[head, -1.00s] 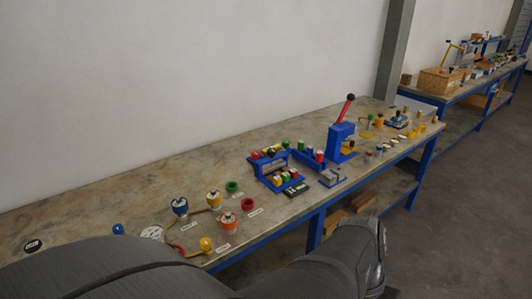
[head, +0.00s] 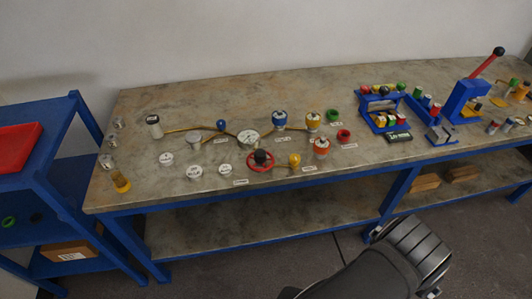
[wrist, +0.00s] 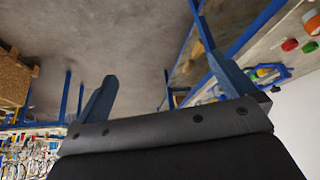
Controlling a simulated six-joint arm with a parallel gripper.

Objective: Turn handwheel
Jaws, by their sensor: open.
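The red handwheel (head: 260,161) with a dark hub lies near the front edge of the workbench, left of the middle in the head view. A round pressure gauge (head: 248,139) sits just behind it. My gripper shows in the wrist view (wrist: 160,85), with its two fingers spread wide and nothing between them. It is away from the handwheel, which is not visible in the wrist view. In the head view my arm is at the lower right, in front of the bench, and the fingertips are not clear.
A blue lever press (head: 462,100) stands further right. A blue shelf with a red tray (head: 15,146) is at far left.

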